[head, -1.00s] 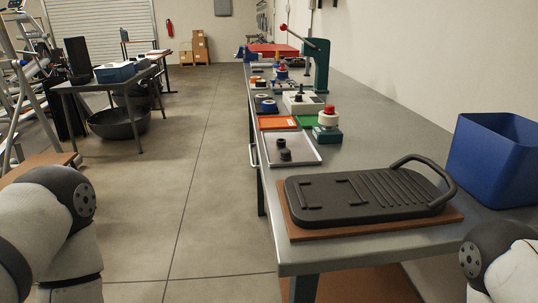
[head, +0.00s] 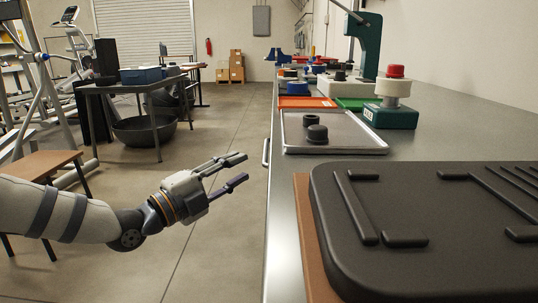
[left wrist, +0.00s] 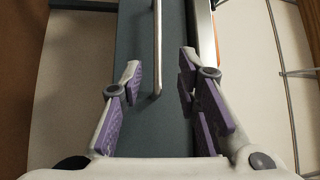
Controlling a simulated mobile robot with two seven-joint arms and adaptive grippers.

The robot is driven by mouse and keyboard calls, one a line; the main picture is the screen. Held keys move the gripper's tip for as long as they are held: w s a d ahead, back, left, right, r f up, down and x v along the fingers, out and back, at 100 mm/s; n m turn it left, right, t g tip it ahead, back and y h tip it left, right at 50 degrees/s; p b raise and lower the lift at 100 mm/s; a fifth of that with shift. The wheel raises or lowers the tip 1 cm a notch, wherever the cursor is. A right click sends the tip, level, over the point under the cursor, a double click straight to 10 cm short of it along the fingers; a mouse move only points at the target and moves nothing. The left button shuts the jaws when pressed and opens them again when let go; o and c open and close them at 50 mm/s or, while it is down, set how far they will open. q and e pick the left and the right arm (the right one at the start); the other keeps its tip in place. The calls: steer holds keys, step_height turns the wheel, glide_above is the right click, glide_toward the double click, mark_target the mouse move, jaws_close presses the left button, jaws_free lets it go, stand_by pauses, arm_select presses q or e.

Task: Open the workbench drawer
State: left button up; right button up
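The workbench (head: 284,240) runs away from me on the right in the head view. The drawer's light metal bar handle (head: 265,152) sticks out from its left side, below the top edge. In the left wrist view the handle (left wrist: 157,50) runs in front of the dark grey-green drawer front (left wrist: 135,30). The drawer looks closed. My left gripper (head: 242,167) is open and empty, left of the handle in the head view. In the left wrist view its purple-padded fingers (left wrist: 160,68) stand apart on either side of the handle's line, touching nothing. My right gripper is not in view.
A black ridged plate (head: 430,230) on a brown board fills the near benchtop. Beyond it are a grey tray (head: 350,146) with black parts, a red-topped device (head: 392,105) and a green press (head: 369,45).

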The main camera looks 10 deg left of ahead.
mark_target(266, 152)
arm_select(q)
steer(key=b+x, duration=0.1)
steer(key=x, duration=0.3)
steer(key=b+x, duration=0.1)
steer(key=x, duration=0.3)
steer(key=shift+w+d+f, duration=0.15)
steer(key=shift+d+f, duration=0.05)
steer(key=shift+d, duration=0.1)
steer(key=shift+w+d+r, duration=0.15)
steer(key=shift+w, duration=0.1)
jaws_close()
